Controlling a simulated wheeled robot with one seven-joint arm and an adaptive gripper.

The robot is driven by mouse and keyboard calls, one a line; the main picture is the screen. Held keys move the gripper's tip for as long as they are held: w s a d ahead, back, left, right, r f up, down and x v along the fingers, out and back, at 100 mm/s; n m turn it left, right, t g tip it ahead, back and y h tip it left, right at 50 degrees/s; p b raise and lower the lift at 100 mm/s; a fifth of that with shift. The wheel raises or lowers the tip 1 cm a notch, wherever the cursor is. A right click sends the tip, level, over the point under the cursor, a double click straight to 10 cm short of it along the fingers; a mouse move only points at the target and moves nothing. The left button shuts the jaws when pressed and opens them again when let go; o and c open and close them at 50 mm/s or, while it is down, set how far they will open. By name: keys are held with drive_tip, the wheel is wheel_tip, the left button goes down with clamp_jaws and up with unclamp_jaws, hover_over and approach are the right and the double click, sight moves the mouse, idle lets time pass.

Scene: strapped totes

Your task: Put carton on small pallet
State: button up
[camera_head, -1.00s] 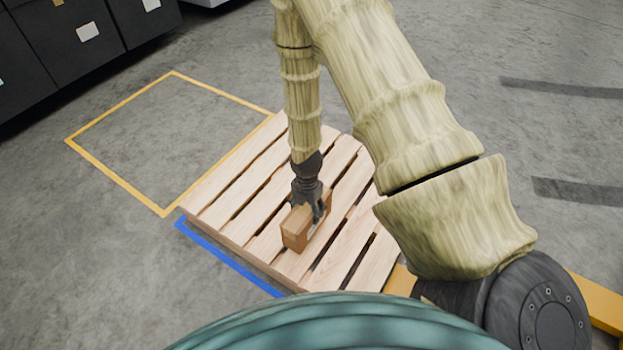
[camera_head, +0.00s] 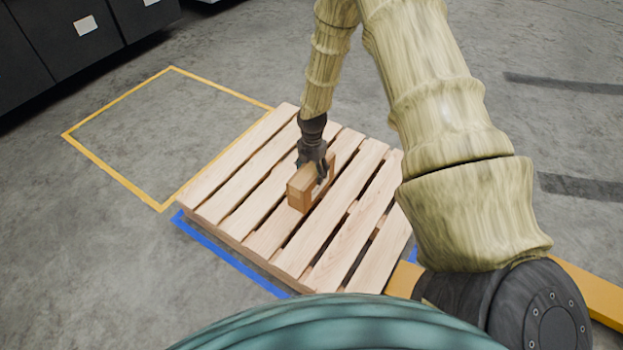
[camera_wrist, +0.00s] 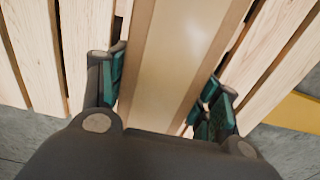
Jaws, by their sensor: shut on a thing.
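The brown carton (camera_head: 301,190) is over the middle of the small wooden pallet (camera_head: 262,238) in the head view. My gripper (camera_head: 318,177) reaches down from above and is shut on the carton. In the wrist view the carton (camera_wrist: 182,55) runs between the fingers of my gripper (camera_wrist: 165,95), with a finger against each side. The pallet slats (camera_wrist: 85,45) show beneath it. I cannot tell whether the carton's underside touches the slats; its far end is partly hidden by my gripper.
Blue tape (camera_head: 225,255) edges the pallet's near left side. An empty yellow floor outline (camera_head: 115,182) lies to the left. Dark cabinets (camera_head: 75,40) stand at the upper left. A yellow bar (camera_head: 590,290) is at the lower right.

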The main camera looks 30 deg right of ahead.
drive_tip(key=shift+f+b, duration=1)
drive_tip(key=shift+f, duration=0.7)
drive_tip(key=o, duration=1.8)
drive_tip(key=shift+f, duration=0.1)
drive_tip(key=shift+c, duration=0.2)
wheel_tip(320, 180, up, 12)
drive_tip(key=p, duration=0.5)
